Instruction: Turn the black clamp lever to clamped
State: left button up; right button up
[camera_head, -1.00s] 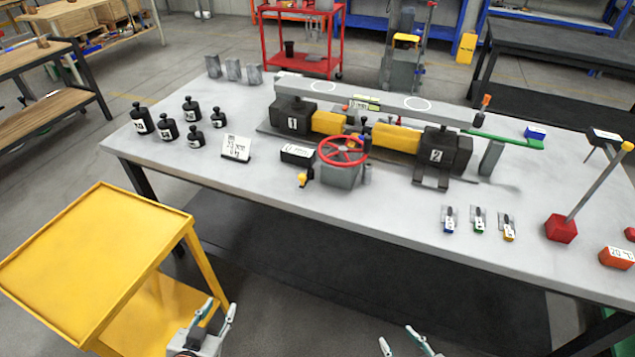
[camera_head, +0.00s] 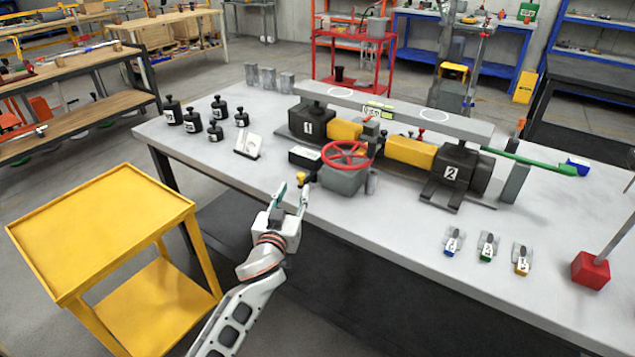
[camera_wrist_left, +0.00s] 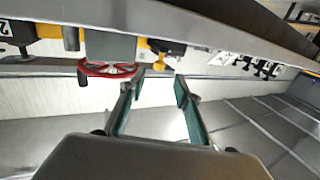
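My left gripper (camera_head: 290,194) is open and empty, its fingers apart at the table's front edge, just short of a small yellow knob (camera_head: 300,177). The knob sits at the left of a grey box with a red handwheel (camera_head: 346,154). In the left wrist view, the open left gripper (camera_wrist_left: 156,86) points toward the yellow knob (camera_wrist_left: 159,66), with the red handwheel (camera_wrist_left: 107,69) to its left. A small dark part (camera_wrist_left: 168,47) beside the yellow knob may be the black clamp lever; I cannot tell its setting. My right gripper is out of view.
The grey table (camera_head: 400,245) carries a long jack assembly with black blocks "1" (camera_head: 312,124) and "2" (camera_head: 455,174). Several black weights (camera_head: 192,122) stand at the left. A yellow cart (camera_head: 100,225) stands before the table.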

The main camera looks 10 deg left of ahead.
aim_at(299, 177)
pick_arm(q)
jog(key=shift+w+d+r, duration=0.1)
jog(key=shift+w+r, duration=0.05)
jog(key=shift+w, duration=0.4)
jog(key=shift+w+a+b, duration=0.2)
jog(key=shift+w+b, duration=0.25)
jog(key=shift+w, duration=3.05)
grip_shut()
